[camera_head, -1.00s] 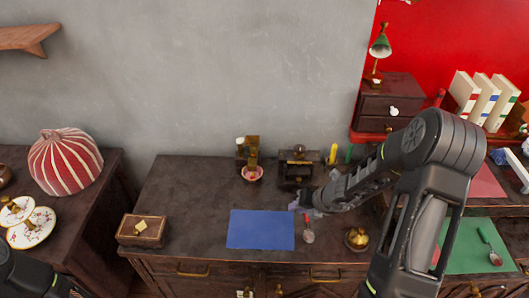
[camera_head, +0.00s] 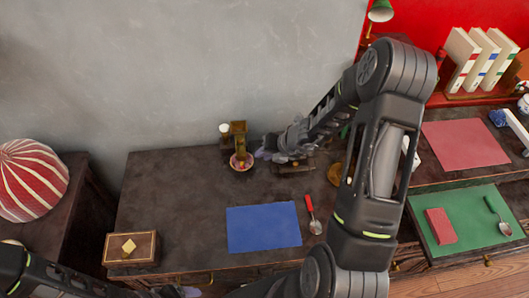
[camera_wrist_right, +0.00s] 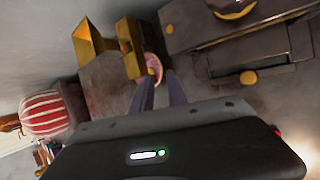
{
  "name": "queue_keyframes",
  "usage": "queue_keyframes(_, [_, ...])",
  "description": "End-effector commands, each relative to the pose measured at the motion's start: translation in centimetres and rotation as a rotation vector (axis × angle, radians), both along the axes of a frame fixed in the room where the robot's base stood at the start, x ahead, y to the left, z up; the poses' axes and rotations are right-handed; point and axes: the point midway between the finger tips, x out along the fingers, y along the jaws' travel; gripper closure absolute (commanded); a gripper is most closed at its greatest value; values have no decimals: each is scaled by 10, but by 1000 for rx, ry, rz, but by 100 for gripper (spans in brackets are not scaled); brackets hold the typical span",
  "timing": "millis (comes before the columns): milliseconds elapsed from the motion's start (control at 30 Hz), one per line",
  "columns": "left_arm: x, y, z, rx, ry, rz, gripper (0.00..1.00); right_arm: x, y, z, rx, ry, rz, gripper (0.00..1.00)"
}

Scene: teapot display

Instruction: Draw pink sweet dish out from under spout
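The small pink dish (camera_head: 242,163) stands on the dark desk, under the brass spout piece (camera_head: 238,142) at the back. In the right wrist view the dish (camera_wrist_right: 154,68) shows just beyond the fingertips, close beside the brass spout (camera_wrist_right: 130,48); part of it is hidden. My right gripper (camera_head: 263,154) reaches in from the right, low beside the dish. Its two fingers (camera_wrist_right: 160,88) are apart with nothing seen held between them; contact with the dish cannot be told. My left arm shows at the lower left, with its gripper (camera_head: 180,291) barely in frame at the bottom edge.
A blue mat (camera_head: 263,228) lies in front, with a red-handled spoon (camera_head: 313,214) to its right. A wooden box (camera_head: 131,247) stands at the desk's left front. A dark drawer unit (camera_wrist_right: 245,50) is close to the dish. The desk left of the dish is clear.

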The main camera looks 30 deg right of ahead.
Motion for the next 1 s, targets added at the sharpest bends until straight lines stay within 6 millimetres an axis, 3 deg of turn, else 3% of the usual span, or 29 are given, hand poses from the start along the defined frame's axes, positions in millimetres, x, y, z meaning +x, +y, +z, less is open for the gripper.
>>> queue_keyframes(533, [2, -1, -14, -4, -7, -2, 24, 36, 15, -54, 0, 1, 2, 81])
queue_keyframes(1000, [3, -1, -15, -5, -8, -2, 24, 42, 16, -61, -1, 0, 1, 84])
